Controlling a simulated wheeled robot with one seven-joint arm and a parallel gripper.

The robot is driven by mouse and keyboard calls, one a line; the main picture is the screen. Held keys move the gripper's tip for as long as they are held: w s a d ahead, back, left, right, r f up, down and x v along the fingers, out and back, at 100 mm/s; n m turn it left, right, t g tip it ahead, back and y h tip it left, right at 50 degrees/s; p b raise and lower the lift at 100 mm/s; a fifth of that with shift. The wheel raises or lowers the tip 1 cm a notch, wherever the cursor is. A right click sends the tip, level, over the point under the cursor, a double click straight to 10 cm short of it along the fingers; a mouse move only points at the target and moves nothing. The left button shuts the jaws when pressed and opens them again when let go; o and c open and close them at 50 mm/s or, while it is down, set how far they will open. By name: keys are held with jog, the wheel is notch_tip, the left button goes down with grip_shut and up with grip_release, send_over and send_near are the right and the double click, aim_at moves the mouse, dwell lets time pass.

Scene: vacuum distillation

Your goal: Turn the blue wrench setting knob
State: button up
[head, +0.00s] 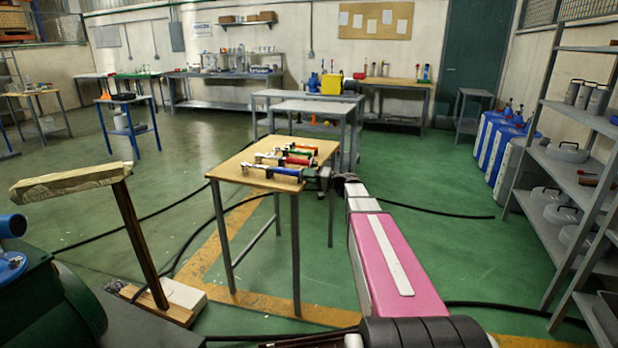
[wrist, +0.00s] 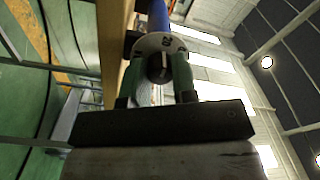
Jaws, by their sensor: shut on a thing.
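The blue wrench (head: 284,170) lies along the near edge of the small wooden-topped table (head: 238,166), its handle end toward my arm. My gripper (head: 324,178) is at the table's right edge, at that end of the wrench. In the wrist view the blue handle (wrist: 158,18) points away from me and ends in a pale marked collar with the setting knob (wrist: 157,44). My gripper's two green fingers (wrist: 158,74) are shut on the knob, one on each side. The fingers hide part of the knob, and its marking is too small to read.
Other wrenches with red, green and other coloured handles (head: 295,158) lie behind the blue one on the table. Grey benches (head: 308,107) stand just behind. A shelf rack (head: 560,170) is at the right, and a wooden post (head: 140,235) is at the left.

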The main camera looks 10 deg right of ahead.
dwell(0.4)
jog(key=o, duration=0.9)
jog(key=shift+o, duration=0.2)
jog(key=s+d+m, duration=0.6)
jog(key=d+m, duration=0.3)
jog(key=m, duration=0.9)
jog(key=s+a+f+n+g+h, duration=0.4)
jog(key=s+a+f+n+h, duration=0.1)
jog(key=s+f, duration=0.4)
jog(key=s+a+f+n+g+h, duration=0.4)
jog(key=s+a+f+n+h, duration=0.2)
jog(key=s+f, duration=0.3)
jog(key=shift+s+f+n, duration=0.3)
jog(key=shift+f+n, duration=0.55)
jog(key=shift+n, duration=0.05)
